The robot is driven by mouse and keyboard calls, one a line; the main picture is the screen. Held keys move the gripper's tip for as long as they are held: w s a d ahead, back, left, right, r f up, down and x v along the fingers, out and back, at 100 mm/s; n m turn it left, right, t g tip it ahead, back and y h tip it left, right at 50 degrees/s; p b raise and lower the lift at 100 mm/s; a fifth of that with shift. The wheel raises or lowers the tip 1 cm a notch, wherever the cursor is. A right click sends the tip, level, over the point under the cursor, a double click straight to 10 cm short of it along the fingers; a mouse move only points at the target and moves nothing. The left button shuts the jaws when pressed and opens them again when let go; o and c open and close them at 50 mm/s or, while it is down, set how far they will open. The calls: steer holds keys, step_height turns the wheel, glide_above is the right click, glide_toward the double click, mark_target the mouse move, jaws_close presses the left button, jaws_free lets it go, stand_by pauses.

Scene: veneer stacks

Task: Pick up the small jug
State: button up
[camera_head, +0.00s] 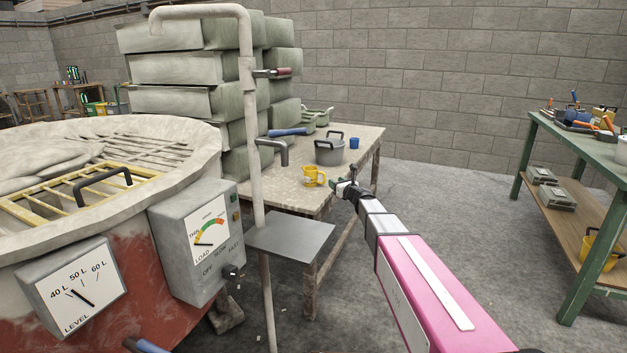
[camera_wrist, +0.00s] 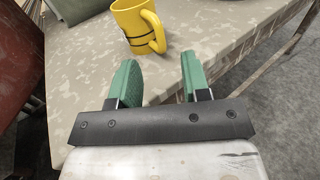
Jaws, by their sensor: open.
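The small jug (camera_head: 313,177) is yellow with a dark band and a handle. It stands upright on the front part of the worn table (camera_head: 270,184). In the wrist view the jug (camera_wrist: 132,24) is at the top, cut off by the frame edge, with its handle toward the lower right. My gripper (camera_wrist: 160,75) is open and empty, with green finger pads apart. The jug lies beyond the fingertips, not between them. In the head view my gripper (camera_head: 346,186) is just right of the jug, near the table's edge.
A grey pot (camera_head: 329,152) and a blue cup (camera_head: 354,143) stand behind the jug. A grey upright pipe (camera_head: 252,120) rises left of the table, near stacked grey-green bundles (camera_head: 170,69). A green workbench (camera_head: 575,142) stands at right, with clear floor between.

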mark_target(315, 177)
steer(key=x, duration=0.8)
steer(key=shift+w+a+f, duration=0.1)
steer(key=shift+w+a, duration=0.15)
steer(key=shift+w, duration=0.05)
jaws_close()
